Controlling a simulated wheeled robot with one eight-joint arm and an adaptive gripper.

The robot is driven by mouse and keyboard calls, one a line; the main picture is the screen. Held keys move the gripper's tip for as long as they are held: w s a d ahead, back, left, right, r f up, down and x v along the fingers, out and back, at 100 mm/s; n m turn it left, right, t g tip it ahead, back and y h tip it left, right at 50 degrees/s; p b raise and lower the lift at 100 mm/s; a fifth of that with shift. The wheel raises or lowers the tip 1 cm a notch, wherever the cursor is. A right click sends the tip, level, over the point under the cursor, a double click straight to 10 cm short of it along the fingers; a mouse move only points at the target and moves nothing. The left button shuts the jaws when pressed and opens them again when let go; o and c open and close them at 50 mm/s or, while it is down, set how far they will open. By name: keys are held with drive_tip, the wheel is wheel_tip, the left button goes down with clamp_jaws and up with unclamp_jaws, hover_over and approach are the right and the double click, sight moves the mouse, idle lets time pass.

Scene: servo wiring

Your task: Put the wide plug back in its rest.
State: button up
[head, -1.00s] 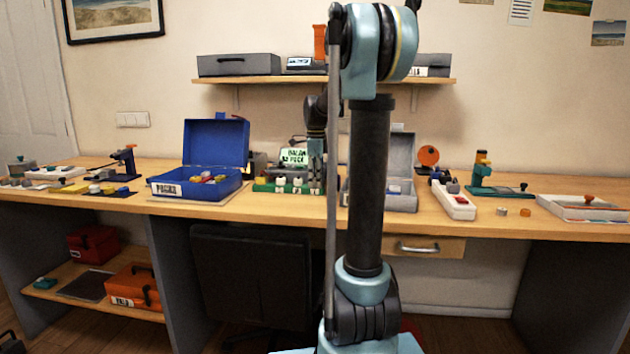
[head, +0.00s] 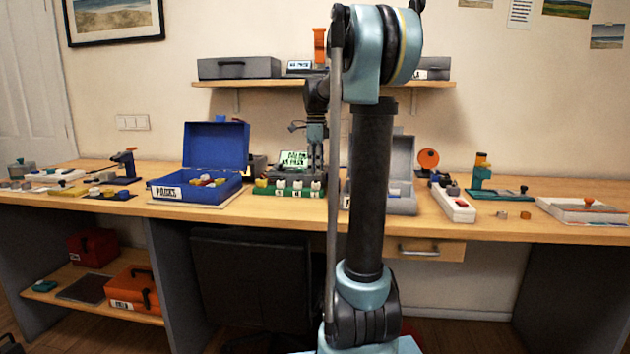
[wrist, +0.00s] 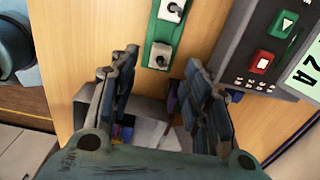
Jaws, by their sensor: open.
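A green rack (head: 287,191) stands near the table's front edge, with a yellow piece (head: 262,183) at its left end and white plugs (head: 297,185) along it. I cannot tell which plug is the wide one. My gripper (head: 315,160) is above the rack's right end. In the wrist view my gripper (wrist: 160,75) has its fingers spread with nothing between them, and the near plug lies just beyond the fingertips.
A tester with a lit screen (head: 292,160) stands behind the rack; its red and green buttons show in the wrist view (wrist: 272,45). A blue puck box (head: 195,193) is to the left, an open grey case (head: 402,200) to the right, partly behind my arm. A white power strip (head: 455,206) is farther right.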

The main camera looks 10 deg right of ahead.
wheel_tip(320, 180, up, 6)
drive_tip(key=shift+f, duration=0.1)
idle(0.5)
